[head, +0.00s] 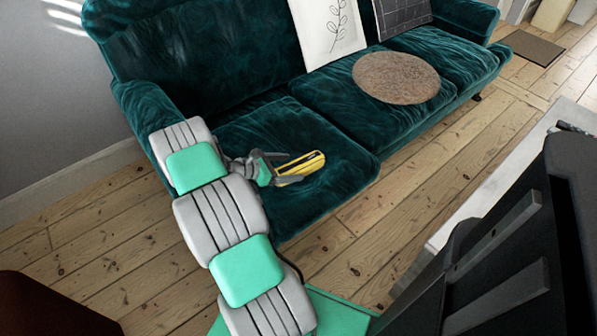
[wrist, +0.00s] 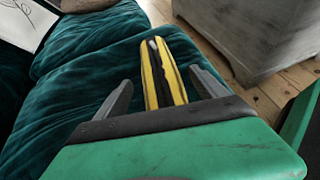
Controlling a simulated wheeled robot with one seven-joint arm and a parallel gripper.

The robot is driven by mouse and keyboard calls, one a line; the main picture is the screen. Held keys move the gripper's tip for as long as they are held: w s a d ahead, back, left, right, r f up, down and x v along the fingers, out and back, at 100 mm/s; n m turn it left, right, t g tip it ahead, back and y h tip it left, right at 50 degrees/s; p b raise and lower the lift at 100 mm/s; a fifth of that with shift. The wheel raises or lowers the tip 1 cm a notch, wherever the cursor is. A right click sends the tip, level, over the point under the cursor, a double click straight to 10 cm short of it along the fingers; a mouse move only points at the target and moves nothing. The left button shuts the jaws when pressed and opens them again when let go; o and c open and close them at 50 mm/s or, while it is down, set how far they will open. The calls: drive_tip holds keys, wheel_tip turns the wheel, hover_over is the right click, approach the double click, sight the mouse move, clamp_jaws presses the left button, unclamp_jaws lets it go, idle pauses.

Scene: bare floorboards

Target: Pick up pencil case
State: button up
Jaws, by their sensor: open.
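The pencil case (head: 300,164) is yellow with a dark stripe along its top. It lies on the near seat cushion of the teal velvet sofa (head: 240,140). In the wrist view the pencil case (wrist: 163,74) points away from me, between the two grey fingers. My gripper (head: 283,168) is open around the near end of the pencil case, with a gap on each side. In the wrist view my gripper (wrist: 163,90) hides the case's nearest end. I cannot tell whether the case touches the palm.
A round brown cushion (head: 396,77) lies on the farther seat, with a white patterned pillow (head: 327,30) and a dark pillow (head: 402,14) behind. A grey wooden cabinet (wrist: 245,35) stands beyond the sofa edge. Bare floorboards (head: 345,262) lie in front.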

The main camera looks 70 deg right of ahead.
drive_tip(key=shift+x, duration=1.2)
drive_tip(key=shift+c, duration=0.5)
drive_tip(key=c, duration=1.5)
